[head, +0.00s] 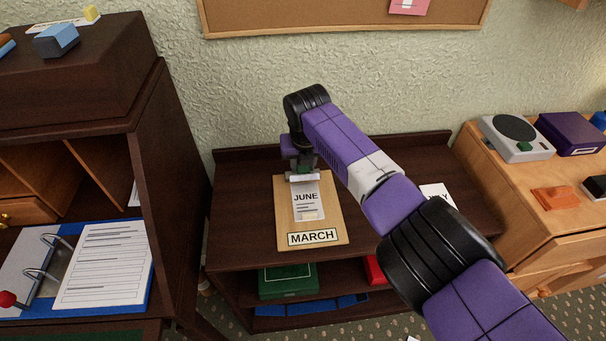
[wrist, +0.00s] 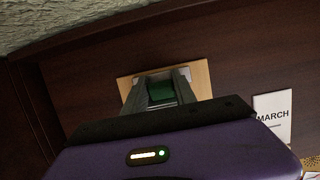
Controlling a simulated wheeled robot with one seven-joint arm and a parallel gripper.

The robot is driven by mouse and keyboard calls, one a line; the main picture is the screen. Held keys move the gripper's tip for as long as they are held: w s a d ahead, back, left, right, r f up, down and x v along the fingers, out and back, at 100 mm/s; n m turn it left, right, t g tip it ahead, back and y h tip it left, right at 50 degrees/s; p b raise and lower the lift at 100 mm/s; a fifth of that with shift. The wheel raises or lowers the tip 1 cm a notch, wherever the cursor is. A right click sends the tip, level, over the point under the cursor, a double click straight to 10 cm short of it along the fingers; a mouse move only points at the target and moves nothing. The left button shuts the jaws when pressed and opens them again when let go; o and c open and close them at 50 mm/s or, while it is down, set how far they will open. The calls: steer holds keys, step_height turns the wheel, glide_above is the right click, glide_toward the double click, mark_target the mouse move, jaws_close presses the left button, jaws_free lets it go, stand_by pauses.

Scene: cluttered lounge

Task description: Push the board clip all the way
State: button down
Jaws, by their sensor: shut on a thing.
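The tan clipboard (head: 333,213) lies flat on the dark shelf unit's top, with a MARCH label at its lower edge. A white JUNE sheet (head: 306,205) lies on it below the board clip. The board clip (head: 302,178) shows as a pale metal bar near the board's upper edge. My gripper (head: 303,165) is over this end, pointing down. In the wrist view my gripper (wrist: 160,90) is shut on the clip's green part (wrist: 161,92). The fingers and wrist housing hide much of the clip and sheet.
A white card (wrist: 272,117) reading MARCH lies right of the board in the wrist view. A dark cabinet with a blue binder (head: 147,262) stands left. A wooden cabinet with a scale (head: 515,138) stands right. The wall is close behind.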

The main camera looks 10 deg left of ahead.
mark_target(304, 171)
steer(key=shift+g+b, duration=0.3)
steer(key=shift+b, duration=0.45)
steer(key=shift+f, duration=0.1)
steer(key=c, duration=1)
jaws_free()
steer(key=shift+p+v, duration=0.8)
steer(key=shift+v, duration=3.1)
